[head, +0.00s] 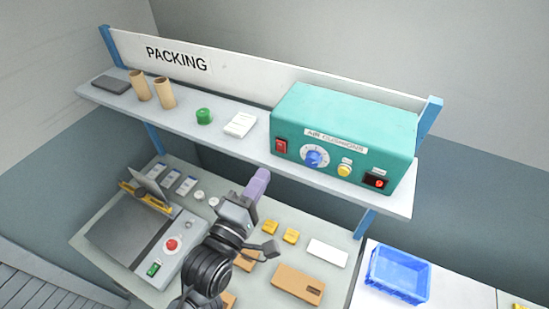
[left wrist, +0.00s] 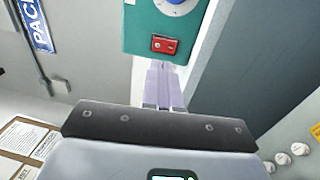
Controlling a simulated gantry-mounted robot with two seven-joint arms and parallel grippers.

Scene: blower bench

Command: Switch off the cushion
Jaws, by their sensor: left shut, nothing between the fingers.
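The air cushion machine is a teal box (head: 345,125) labelled "AIR CUSHIONS" on the shelf. Its front has a red rocker switch (head: 281,146) at the left end, a blue dial (head: 316,157), a yellow button (head: 344,169) and a dark panel with a red-lit part (head: 376,182). My left gripper (head: 262,173) is shut and empty, in front of and below the box's left end. In the left wrist view its pale fingers (left wrist: 163,85) point at the red rocker switch (left wrist: 163,44); contact cannot be told. My right gripper is not in view.
The shelf (head: 235,148) also holds cardboard tubes (head: 164,93), a green roll (head: 204,116) and a white block (head: 240,125).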

